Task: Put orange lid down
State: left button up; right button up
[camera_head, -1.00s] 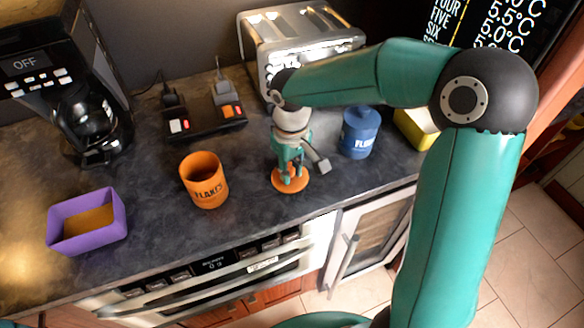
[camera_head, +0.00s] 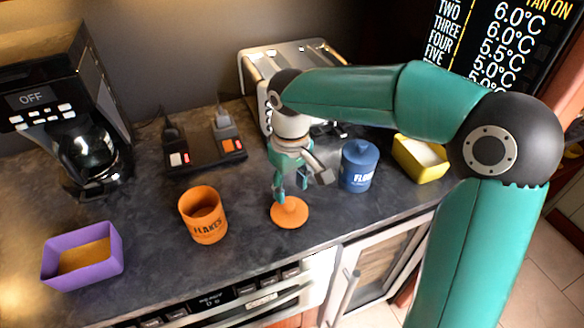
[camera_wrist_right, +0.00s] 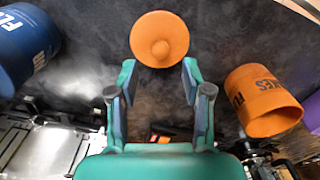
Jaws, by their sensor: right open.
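The orange lid (camera_head: 289,213) lies flat on the dark counter, its knob facing up. In the right wrist view the lid (camera_wrist_right: 160,40) shows just beyond the fingertips, centred between them. My right gripper (camera_head: 291,190) is open and empty, above and slightly behind the lid; in the right wrist view its two fingers (camera_wrist_right: 158,82) are spread apart with nothing between them. The orange FLAKES canister (camera_head: 204,215) stands open, without a lid, to the left of the lid. It also shows in the right wrist view (camera_wrist_right: 262,101). My left gripper is not in view.
A blue lidded canister (camera_head: 358,166) stands right of the gripper, a yellow container (camera_head: 421,158) further right. A purple container (camera_head: 83,257) is at the left. Behind are a coffee maker (camera_head: 62,110), a black device with switches (camera_head: 205,153) and a toaster (camera_head: 292,60).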

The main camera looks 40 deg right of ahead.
aim_at(291, 206)
notch_tip(291, 206, up, 5)
jog(key=shift+r, duration=0.2)
dwell(0.6)
